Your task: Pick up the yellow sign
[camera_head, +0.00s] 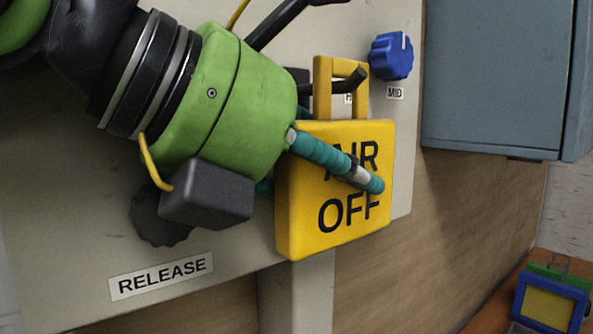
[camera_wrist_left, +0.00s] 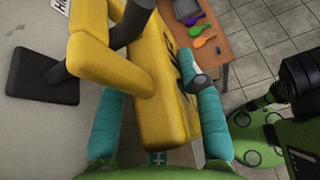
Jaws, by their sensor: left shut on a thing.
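The yellow sign (camera_head: 300,215) reads AIR OFF and is in front of the pale panel. Its yellow handle (camera_head: 322,85) is around a black peg (camera_head: 347,82), which passes through the opening. My left gripper (camera_head: 338,165) is shut on the sign's body, with one teal finger across the lettered front and the other mostly hidden behind. In the left wrist view the sign (camera_wrist_left: 160,85) sits between the two teal fingers of the gripper (camera_wrist_left: 158,105). I cannot tell whether the handle rests on the peg. My right gripper is not in view.
A blue knob (camera_head: 391,56) labelled MID is right of the handle. A RELEASE label (camera_head: 161,277) is low on the panel (camera_head: 60,210). A grey-blue cabinet (camera_head: 495,75) is at upper right. A wooden table (camera_wrist_left: 222,45) with small coloured items shows in the left wrist view.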

